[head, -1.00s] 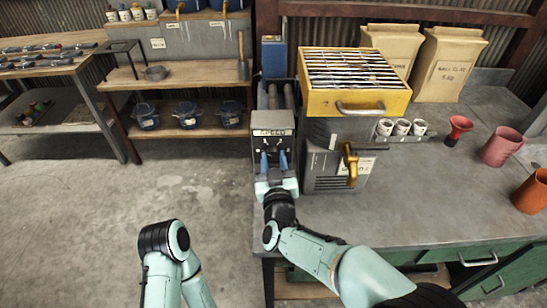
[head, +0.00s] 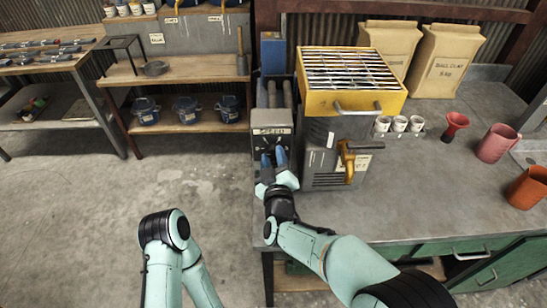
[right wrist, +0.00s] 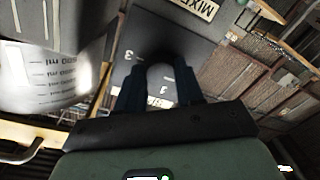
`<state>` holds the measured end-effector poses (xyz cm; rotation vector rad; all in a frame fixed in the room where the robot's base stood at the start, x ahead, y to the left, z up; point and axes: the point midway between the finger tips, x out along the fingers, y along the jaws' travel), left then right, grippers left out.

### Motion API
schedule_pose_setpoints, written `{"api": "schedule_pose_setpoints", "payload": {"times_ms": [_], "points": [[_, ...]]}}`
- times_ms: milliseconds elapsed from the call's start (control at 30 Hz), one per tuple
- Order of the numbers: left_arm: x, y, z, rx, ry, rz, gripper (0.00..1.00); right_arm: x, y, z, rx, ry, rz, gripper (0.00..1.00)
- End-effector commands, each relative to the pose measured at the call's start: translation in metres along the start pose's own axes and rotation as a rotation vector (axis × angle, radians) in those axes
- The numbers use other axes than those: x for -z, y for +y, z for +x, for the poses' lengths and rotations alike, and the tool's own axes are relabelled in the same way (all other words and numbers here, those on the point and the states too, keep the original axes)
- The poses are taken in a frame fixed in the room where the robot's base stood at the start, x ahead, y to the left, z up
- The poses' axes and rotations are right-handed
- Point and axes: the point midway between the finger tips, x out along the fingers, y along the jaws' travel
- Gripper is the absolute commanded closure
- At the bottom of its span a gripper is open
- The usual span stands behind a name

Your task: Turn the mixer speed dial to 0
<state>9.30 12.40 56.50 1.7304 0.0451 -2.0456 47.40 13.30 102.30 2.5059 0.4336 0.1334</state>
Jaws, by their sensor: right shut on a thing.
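The mixer control box (head: 271,118) has a SPEED label (head: 272,131) and stands at the left end of the bench. My right gripper (head: 273,156) is at its front face, below the label, with its blue fingers shut on the speed dial. In the head view the fingers hide most of the dial. In the right wrist view the grey, rounded speed dial (right wrist: 160,72) sits between the dark fingers (right wrist: 160,88), and a "3" and white tick marks show on the panel beside it. I cannot tell the dial's setting. My left gripper is out of view.
The bench front is clear.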

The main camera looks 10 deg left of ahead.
Motion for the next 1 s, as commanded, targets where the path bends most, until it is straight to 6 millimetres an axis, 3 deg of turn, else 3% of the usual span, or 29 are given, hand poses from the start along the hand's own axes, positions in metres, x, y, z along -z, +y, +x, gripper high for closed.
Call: {"api": "schedule_pose_setpoints", "payload": {"times_ms": [267,300,367,767,1000], "points": [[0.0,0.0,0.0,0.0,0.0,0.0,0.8,-0.001,-0.001,0.0,0.002,-0.001,-0.004,0.94],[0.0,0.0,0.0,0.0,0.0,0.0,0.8,-0.001,-0.001,0.0,0.002,-0.001,-0.003,0.57],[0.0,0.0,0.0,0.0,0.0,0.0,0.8,-0.001,-0.001,0.0,0.002,-0.001,-0.003,0.38],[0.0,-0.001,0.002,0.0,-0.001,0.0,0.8,0.0,0.0,-0.006,0.001,0.001,0.0,0.38],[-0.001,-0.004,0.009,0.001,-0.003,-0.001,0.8,0.0,-0.001,-0.051,0.002,0.002,0.001,0.38]]}}
